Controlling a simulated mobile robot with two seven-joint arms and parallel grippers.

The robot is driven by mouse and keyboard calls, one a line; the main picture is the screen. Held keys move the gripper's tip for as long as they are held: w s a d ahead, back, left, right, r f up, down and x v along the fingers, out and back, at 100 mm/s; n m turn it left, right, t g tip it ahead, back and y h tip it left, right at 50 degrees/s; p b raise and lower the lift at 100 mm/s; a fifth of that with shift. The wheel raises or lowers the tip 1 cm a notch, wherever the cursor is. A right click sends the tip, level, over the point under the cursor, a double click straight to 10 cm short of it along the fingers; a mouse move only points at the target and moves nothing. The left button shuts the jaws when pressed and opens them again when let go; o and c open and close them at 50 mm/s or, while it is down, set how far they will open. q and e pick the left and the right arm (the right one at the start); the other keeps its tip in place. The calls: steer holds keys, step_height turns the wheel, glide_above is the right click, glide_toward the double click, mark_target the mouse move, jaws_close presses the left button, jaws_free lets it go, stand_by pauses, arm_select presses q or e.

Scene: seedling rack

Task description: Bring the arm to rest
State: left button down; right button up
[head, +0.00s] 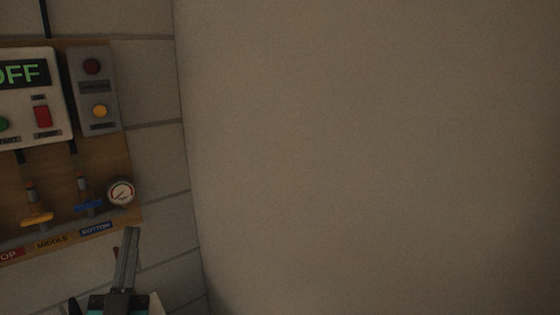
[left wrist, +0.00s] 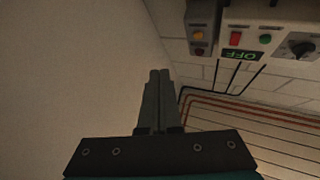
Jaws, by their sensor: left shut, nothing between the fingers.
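My left gripper (head: 128,262) shows at the lower left of the head view, its dark fingers pointing up, below the panel on the wall. In the left wrist view its two fingers (left wrist: 159,75) lie together with nothing between them. It looks clear of the panel. My right gripper is in neither view.
A wooden panel (head: 110,165) carries a control box (head: 60,115) reading OFF, a grey box (head: 98,120) with red and yellow lamps, a gauge (head: 121,192), and yellow (head: 38,219) and blue (head: 88,207) valve handles. A large plain beige surface (head: 370,150) fills the right.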

arm_select(q)
steer(key=s+d+f+m+g+h, duration=0.1)
steer(key=s+d+f+g+h, duration=0.15)
steer(key=d+f+g, duration=0.4)
steer(key=s+d+f+m+g+h, duration=0.1)
steer(key=f+g+h, duration=0.25)
steer(key=f, duration=0.65)
steer(key=s+d+f+n+g+y, duration=0.1)
steer(key=s+f+g, duration=0.45)
steer(key=s, duration=0.45)
steer(key=s+d+f+n+g+y, duration=0.1)
steer(key=s+f+g, duration=0.45)
steer(key=s, duration=0.35)
step_height(320, 180, down, 25)
steer(key=s+g+b, duration=0.2)
steer(key=b, duration=0.2)
steer(key=s+a+f+g+b, duration=0.1)
steer(key=s+a+f+b, duration=0.2)
steer(key=s+f, duration=1.3)
step_height(320, 180, down, 3)
steer(key=shift+r+m+b, duration=0.1)
steer(key=shift+m+b, duration=0.2)
steer(key=shift+b, duration=0.2)
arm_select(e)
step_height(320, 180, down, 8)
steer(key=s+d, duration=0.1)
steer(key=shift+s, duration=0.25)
arm_select(q)
steer(key=shift+a, duration=0.1)
